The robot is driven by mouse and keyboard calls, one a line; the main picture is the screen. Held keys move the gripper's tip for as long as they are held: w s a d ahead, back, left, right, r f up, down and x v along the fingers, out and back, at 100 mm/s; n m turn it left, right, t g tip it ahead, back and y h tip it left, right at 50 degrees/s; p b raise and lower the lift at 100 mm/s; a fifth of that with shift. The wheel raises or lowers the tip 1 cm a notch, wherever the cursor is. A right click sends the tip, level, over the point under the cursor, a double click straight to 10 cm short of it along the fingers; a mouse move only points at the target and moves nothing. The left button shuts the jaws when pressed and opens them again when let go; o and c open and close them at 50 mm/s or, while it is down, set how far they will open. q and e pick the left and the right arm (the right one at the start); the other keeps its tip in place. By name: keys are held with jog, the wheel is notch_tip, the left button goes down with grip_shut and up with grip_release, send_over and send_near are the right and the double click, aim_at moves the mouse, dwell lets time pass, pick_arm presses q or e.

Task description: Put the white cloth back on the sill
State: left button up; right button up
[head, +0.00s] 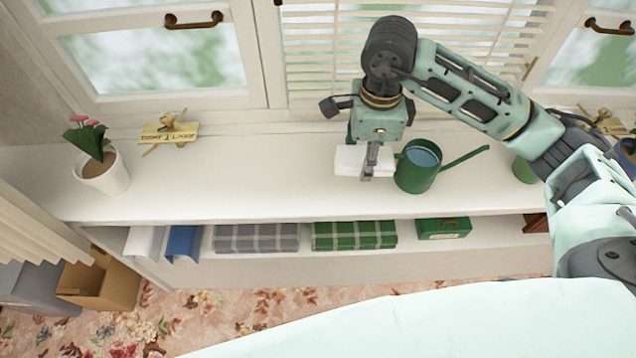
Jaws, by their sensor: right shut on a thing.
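The white cloth (348,160) is a small folded white block at the middle of the white sill (250,180). My right gripper (369,172) points down and is shut on the cloth's right part. The cloth is at the sill's surface or just above it; I cannot tell whether it touches. The gripper's finger hides part of the cloth. My left gripper is not in view.
A green watering can (417,172) stands just right of the cloth, its spout pointing right. A potted plant (105,172) and a wooden sign (170,134) stand at the left. Folded cloths (255,238) and a green box (443,229) lie on the shelf below. The sill's left-middle is clear.

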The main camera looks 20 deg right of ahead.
jog(key=m, duration=0.1)
jog(key=d+f+m, duration=0.1)
jog(key=m, duration=0.3)
jog(key=shift+w+d+f, duration=0.3)
jog(key=shift+w, duration=0.1)
jog(key=m, duration=0.2)
jog(key=shift+w+d+f+m, duration=0.2)
jog(key=shift+d+f+m, duration=0.15)
jog(key=shift+d+m, duration=0.05)
jog(key=shift+w+a+f, duration=0.1)
jog(key=p, duration=0.3)
send_over(317, 185)
jog(key=shift+m, duration=0.3)
notch_tip(317, 185, down, 7)
jog(key=shift+r, duration=0.15)
notch_tip(317, 185, down, 4)
jog(key=shift+r+p, duration=0.1)
jog(key=shift+p, duration=0.45)
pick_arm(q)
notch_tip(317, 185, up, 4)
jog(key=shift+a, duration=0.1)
pick_arm(e)
jog(key=shift+f, duration=0.2)
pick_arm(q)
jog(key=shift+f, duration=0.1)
pick_arm(e)
jog(key=shift+f, duration=0.1)
